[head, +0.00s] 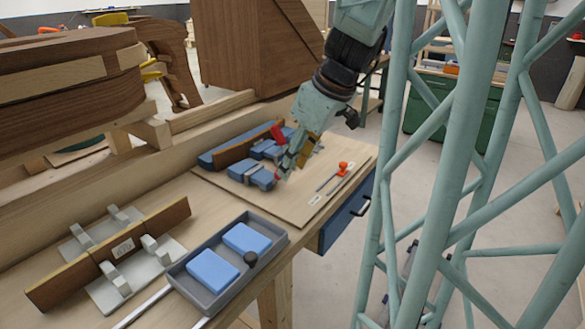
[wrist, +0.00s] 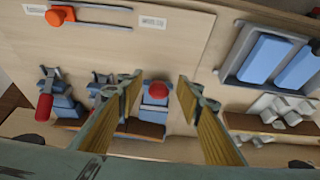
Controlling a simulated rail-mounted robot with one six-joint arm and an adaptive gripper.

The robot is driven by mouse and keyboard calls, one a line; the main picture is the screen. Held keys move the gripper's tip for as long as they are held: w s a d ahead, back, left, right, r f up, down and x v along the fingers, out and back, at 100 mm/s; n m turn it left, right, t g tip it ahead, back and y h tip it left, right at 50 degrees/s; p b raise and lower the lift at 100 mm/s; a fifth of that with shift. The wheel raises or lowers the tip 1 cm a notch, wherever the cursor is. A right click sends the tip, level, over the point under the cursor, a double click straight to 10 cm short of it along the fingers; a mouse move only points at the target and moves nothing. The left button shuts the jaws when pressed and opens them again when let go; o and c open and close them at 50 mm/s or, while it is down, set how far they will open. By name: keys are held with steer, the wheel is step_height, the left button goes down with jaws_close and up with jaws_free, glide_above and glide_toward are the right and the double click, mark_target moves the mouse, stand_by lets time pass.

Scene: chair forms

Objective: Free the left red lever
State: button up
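A blue clamp fixture (head: 248,172) holds a dark wood strip (head: 240,148) on a pale board. One red lever (head: 278,133) stands up at the fixture's far side; in the wrist view its red grip (wrist: 44,107) is at the left, outside my fingers. The other red lever (wrist: 158,90) shows its rounded red end between my fingers in the wrist view. In the head view only a small red bit of it shows beside my gripper (head: 285,165). My gripper (wrist: 158,95) is open, its two fingers apart on either side of that red end; contact is not visible.
A grey tray with blue blocks (head: 262,262) and a white clamp fixture with a wood strip (head: 75,284) stand at the front left. An orange-handled slider (head: 343,168) and labels lie on the board's right. A large curved wood form (head: 60,125) stands behind left.

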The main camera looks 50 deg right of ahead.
steer(key=v, duration=1)
steer(key=shift+r, duration=0.3)
steer(key=shift+s+a, duration=0.1)
steer(key=shift+a, duration=0.05)
